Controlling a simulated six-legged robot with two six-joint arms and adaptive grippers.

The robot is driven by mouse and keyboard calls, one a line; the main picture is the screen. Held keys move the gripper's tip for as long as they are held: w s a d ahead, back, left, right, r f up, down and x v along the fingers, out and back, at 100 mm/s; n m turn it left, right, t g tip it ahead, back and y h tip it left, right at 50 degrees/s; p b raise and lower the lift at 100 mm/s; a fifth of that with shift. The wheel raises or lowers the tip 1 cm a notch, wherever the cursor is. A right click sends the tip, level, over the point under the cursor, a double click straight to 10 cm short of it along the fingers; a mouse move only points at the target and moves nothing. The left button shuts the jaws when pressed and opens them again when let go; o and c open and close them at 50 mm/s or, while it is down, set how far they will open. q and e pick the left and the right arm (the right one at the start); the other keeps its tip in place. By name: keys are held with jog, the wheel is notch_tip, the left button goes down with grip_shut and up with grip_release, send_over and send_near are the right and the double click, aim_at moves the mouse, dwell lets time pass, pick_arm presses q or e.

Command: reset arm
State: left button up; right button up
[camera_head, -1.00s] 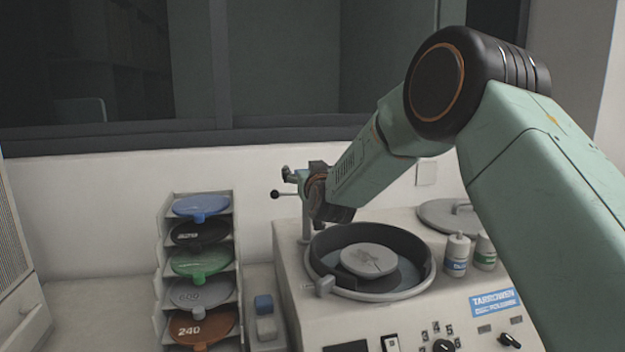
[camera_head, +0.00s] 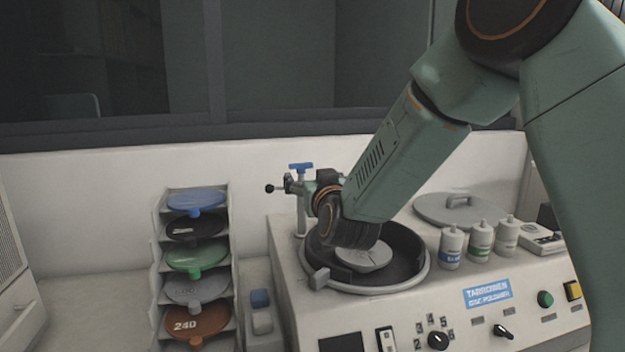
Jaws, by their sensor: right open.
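My right arm comes in from the right and reaches over the polishing machine (camera_head: 289,268). The wrist and right gripper (camera_head: 345,232) are dark and sit above the round black bowl (camera_head: 408,262) of the machine. The gripper is open, though its fingertips are hard to make out. It partly covers a pale grey disc (camera_head: 364,259) in the bowl; I cannot tell whether they touch. My left gripper is not in view.
A tap with a blue handle (camera_head: 301,167) stands just behind the wrist. A rack (camera_head: 234,262) of coloured discs stands left of the machine. The counter at far left (camera_head: 95,305) is clear.

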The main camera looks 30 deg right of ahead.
aim_at(301, 164)
jog(key=shift+w, duration=0.2)
dwell(0.3)
jog(key=x, duration=1.2)
jog(key=shift+d, duration=0.1)
jog(key=shift+s, duration=0.15)
